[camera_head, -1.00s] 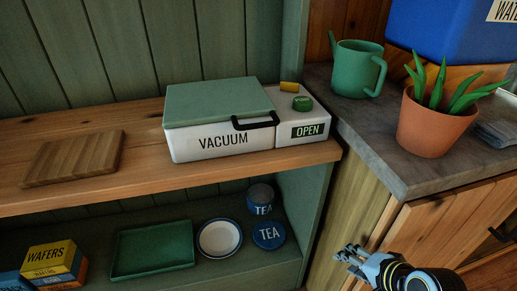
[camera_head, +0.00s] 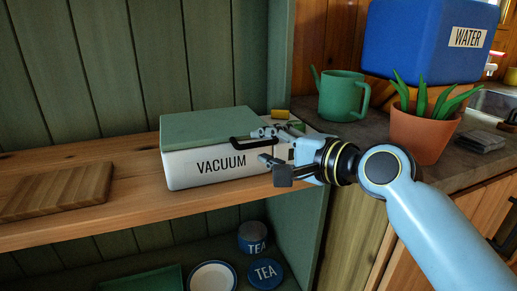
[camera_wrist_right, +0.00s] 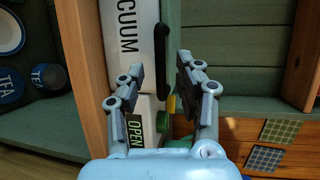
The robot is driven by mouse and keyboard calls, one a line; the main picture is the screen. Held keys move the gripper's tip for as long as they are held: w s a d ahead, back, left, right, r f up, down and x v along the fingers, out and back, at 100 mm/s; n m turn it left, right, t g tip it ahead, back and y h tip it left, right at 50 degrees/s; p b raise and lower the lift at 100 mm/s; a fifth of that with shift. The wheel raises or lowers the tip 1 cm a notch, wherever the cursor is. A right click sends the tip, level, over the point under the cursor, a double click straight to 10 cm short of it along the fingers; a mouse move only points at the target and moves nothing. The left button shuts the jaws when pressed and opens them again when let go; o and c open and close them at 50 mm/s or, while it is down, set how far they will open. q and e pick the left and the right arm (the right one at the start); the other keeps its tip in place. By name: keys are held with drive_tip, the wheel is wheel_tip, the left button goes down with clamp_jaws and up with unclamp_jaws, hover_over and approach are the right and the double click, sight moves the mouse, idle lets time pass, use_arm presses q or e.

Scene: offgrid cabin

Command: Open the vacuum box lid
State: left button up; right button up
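The white vacuum box (camera_head: 212,166) sits on the wooden shelf with its green lid (camera_head: 205,126) shut. A black handle (camera_head: 232,141) sticks out from the lid's front right; it also shows in the right wrist view (camera_wrist_right: 162,60). My right gripper (camera_head: 266,146) is open and empty at the handle's right end. In the right wrist view its fingers (camera_wrist_right: 160,80) stand on either side of the line of the handle, which lies just ahead; contact cannot be told. The OPEN label (camera_wrist_right: 135,131) shows in that view. My left gripper is not in view.
A cutting board (camera_head: 60,190) lies left on the shelf. A green watering can (camera_head: 340,97) and a potted plant (camera_head: 422,133) stand on the counter at right.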

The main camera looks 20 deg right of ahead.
drive_tip(key=shift+x, duration=1.45)
clamp_jaws()
